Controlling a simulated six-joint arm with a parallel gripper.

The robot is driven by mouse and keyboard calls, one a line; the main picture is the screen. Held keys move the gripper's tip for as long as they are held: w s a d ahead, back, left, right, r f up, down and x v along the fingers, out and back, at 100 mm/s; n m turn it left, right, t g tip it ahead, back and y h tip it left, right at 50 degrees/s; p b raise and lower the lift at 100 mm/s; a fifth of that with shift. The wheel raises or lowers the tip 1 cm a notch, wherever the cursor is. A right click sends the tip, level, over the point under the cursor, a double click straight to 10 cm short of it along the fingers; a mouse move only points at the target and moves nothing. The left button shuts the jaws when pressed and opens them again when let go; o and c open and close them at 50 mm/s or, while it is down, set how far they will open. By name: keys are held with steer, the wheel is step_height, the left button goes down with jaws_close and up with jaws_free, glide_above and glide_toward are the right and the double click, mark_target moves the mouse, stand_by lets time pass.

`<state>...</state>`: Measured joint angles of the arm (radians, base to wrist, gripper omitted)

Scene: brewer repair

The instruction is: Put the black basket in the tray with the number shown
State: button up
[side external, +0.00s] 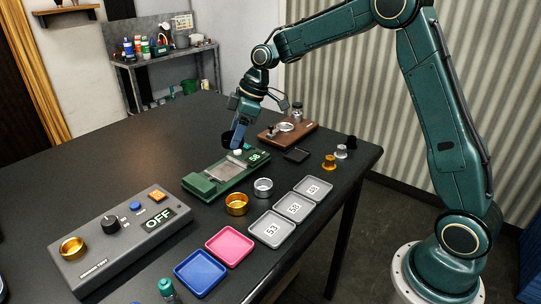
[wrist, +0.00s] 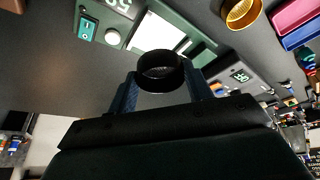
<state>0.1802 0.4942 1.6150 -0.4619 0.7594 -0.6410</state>
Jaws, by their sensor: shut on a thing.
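The black basket (wrist: 160,66), a short round ring with a mesh bottom, is held between the blue fingers of my gripper (wrist: 160,88). In the side view, the basket (side external: 227,138) is partly hidden by my gripper (side external: 237,138), above the far side of the green scale (side external: 203,186). The scale's plate looks empty, and its display (side external: 254,157) seems to read 58. Three grey numbered trays stand in a row at the right table edge. The near tray (side external: 262,237) reads 53. The labels of the middle tray (side external: 280,206) and far tray (side external: 325,197) are too small to read surely.
A gold basket (side external: 236,205) and a silver one (side external: 263,187) stand between scale and trays. Pink (side external: 230,260) and blue (side external: 200,290) trays are nearer. A grey control box (side external: 95,255) reads OFF. A brown wooden stand (side external: 300,135) is behind.

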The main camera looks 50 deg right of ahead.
steer(key=s+d+f+m+h, duration=0.1)
steer(key=s+d+m, duration=0.1)
steer(key=s+m, duration=0.1)
steer(key=s+d+f+m+t+h, duration=0.1)
steer(key=s+d+f+m, duration=0.1)
steer(key=s+m, duration=0.1)
steer(key=s+d+f+m+h, duration=0.1)
steer(key=s+d+f+m, duration=0.1)
steer(key=s, duration=0.1)
steer(key=shift+s+f+m+t, duration=0.15)
steer(key=shift+m+t, duration=0.15)
steer(key=shift+m, duration=0.1)
steer(key=shift+s+d+f+m, duration=0.15)
steer(key=shift+s+d+m, duration=0.2)
steer(key=shift+s, duration=0.1)
steer(key=shift+a, duration=0.1)
steer(key=shift+a, duration=3.4)
